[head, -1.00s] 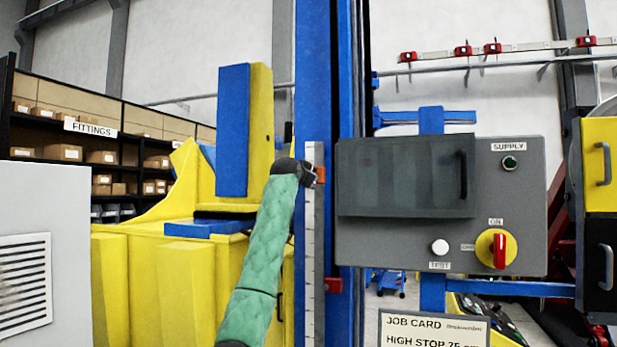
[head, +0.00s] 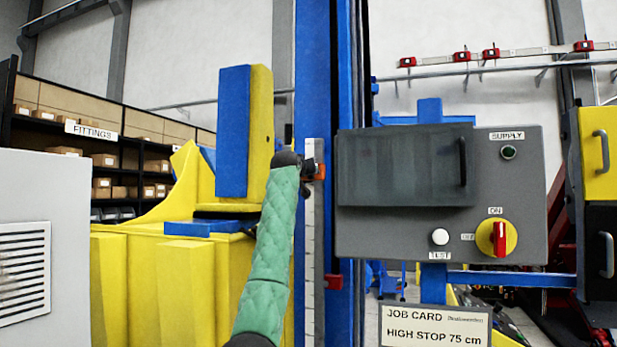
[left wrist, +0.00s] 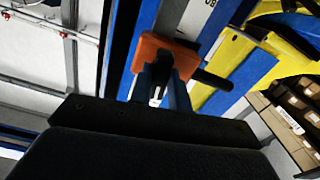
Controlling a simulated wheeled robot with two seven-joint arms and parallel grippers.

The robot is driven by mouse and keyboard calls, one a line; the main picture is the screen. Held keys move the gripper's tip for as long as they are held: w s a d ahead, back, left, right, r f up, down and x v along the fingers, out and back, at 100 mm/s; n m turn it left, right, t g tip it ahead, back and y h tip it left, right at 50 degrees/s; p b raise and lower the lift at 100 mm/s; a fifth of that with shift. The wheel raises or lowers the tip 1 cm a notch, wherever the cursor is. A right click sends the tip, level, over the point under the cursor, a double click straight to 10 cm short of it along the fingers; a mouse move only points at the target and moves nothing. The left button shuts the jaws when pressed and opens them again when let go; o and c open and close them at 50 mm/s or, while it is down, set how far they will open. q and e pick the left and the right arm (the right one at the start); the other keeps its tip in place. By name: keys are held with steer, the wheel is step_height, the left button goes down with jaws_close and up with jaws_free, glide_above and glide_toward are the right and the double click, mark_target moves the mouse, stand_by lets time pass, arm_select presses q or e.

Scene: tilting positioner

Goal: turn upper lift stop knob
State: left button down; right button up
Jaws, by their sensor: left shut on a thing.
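The upper lift stop is an orange block (head: 319,172) on the pale ruler strip (head: 312,240) of the blue column. It also shows large in the left wrist view (left wrist: 150,47), with a dark rod (left wrist: 213,80) sticking out to the right. My left gripper (head: 309,171), at the end of the green-sleeved arm, is at this block. It is shut on the stop's knob, which is mostly hidden by the gripper. In the left wrist view my gripper (left wrist: 158,88) reaches up against the block's lower side. My right gripper is not in view.
A lower red stop (head: 333,282) sits further down the column. Right of it hang a grey control box (head: 380,235) with a red switch (head: 499,240) and a job card (head: 436,326) reading "HIGH STOP 75 cm". Yellow and blue machinery (head: 180,285) stands left, behind my arm.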

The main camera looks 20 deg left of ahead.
arm_select(q)
steer(key=n+b, duration=0.1)
steer(key=n, duration=1.5)
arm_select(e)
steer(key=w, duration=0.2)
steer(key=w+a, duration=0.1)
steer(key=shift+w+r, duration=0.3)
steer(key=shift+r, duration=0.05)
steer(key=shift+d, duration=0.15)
arm_select(q)
steer(key=c, duration=1.6)
jaws_free()
steer(key=shift+o, duration=1.4)
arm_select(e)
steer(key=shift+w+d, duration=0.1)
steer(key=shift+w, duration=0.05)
arm_select(q)
steer(key=shift+s, duration=0.1)
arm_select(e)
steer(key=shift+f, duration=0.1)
